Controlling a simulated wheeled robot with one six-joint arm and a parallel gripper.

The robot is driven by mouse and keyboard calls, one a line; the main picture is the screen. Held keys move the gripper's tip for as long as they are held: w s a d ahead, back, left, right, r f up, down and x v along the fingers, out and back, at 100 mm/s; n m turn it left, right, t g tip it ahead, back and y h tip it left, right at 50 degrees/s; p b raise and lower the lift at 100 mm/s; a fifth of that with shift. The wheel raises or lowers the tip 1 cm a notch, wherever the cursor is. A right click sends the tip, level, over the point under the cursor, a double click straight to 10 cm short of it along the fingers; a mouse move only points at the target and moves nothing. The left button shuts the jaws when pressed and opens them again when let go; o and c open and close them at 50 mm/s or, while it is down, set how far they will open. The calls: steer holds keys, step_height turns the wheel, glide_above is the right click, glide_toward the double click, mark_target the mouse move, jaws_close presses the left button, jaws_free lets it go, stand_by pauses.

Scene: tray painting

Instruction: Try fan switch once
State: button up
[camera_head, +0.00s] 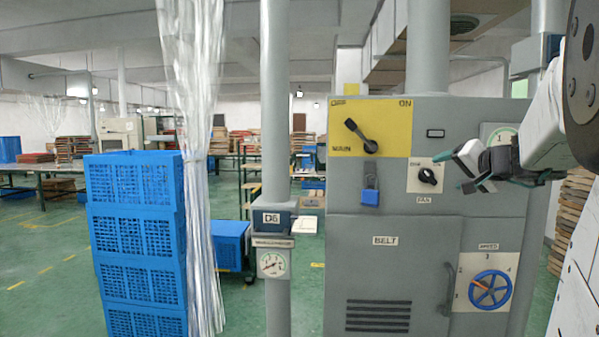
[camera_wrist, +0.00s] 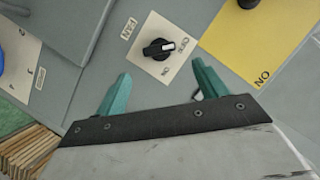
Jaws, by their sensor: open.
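The fan switch (camera_head: 428,175) is a black rotary knob on a small white plate, above a FAN label, on the grey machine cabinet. It also shows in the wrist view (camera_wrist: 158,48), beyond my fingertips and between them. My gripper (camera_head: 468,172) is just right of the switch in the head view. In the wrist view its two green fingers (camera_wrist: 160,88) are spread apart with nothing between them. The knob is apart from the fingers. Its white pointer mark is turned toward one side of the plate; the exact setting is hard to read.
A yellow MAIN panel with a black lever (camera_head: 360,135) and a blue padlock (camera_head: 370,190) is left of the switch. A blue SPEED handwheel (camera_head: 489,290) is below right. A grey post (camera_head: 276,120) and stacked blue crates (camera_head: 138,245) stand at left.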

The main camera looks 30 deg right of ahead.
mark_target(434, 175)
steer(key=x, duration=0.7)
steer(key=shift+w+d, duration=0.1)
steer(key=shift+w, duration=0.15)
steer(key=c, duration=1)
